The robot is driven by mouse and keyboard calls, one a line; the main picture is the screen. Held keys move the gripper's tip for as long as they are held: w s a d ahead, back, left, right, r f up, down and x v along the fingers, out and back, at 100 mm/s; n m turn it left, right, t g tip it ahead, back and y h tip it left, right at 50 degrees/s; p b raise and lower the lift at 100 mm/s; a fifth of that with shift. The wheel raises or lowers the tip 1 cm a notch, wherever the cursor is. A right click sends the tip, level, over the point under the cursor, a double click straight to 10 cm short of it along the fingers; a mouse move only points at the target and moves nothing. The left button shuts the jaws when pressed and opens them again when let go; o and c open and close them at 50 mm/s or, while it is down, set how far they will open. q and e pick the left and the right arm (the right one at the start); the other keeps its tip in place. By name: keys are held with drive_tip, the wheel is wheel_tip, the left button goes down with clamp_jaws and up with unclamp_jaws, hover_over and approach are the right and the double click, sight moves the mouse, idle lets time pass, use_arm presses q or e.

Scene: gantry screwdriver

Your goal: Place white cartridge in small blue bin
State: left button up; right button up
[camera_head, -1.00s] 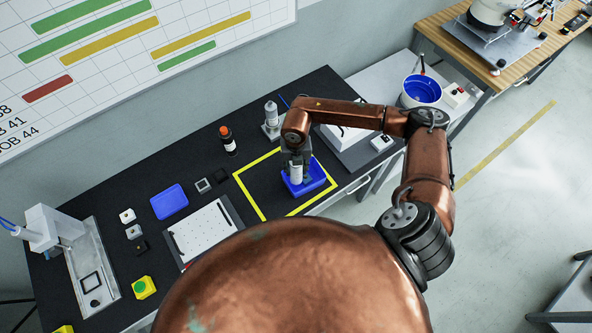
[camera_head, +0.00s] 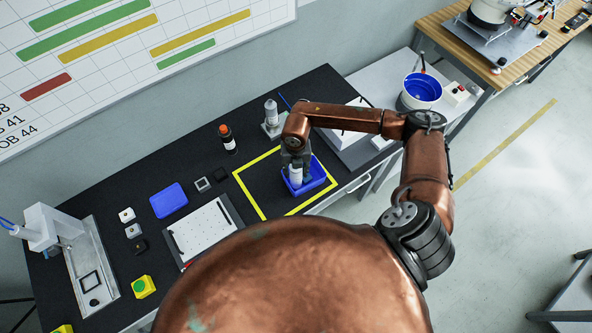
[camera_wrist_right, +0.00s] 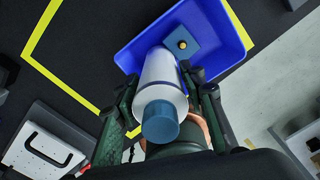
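The white cartridge (camera_head: 296,174) is upright in the head view, its lower end inside the small blue bin (camera_head: 316,180). In the right wrist view the cartridge (camera_wrist_right: 162,85) shows a white body and a blue-grey end. My right gripper (camera_head: 297,160) is above the bin, fingers on both sides of the cartridge. In the right wrist view its fingers (camera_wrist_right: 163,85) appear closed on the cartridge, and the bin (camera_wrist_right: 222,50) lies beyond. Whether the cartridge touches the bin floor cannot be told. My left gripper is not in view.
The bin stands inside a yellow taped square (camera_head: 240,184) on the black table. A dark bottle with an orange cap (camera_head: 227,138), another white cartridge in a stand (camera_head: 271,115), and a flat blue tray (camera_head: 168,201) are nearby.

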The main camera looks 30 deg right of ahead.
drive_tip(key=shift+o, duration=1.3)
wheel_tip(320, 180, up, 13)
drive_tip(key=shift+r, duration=0.15)
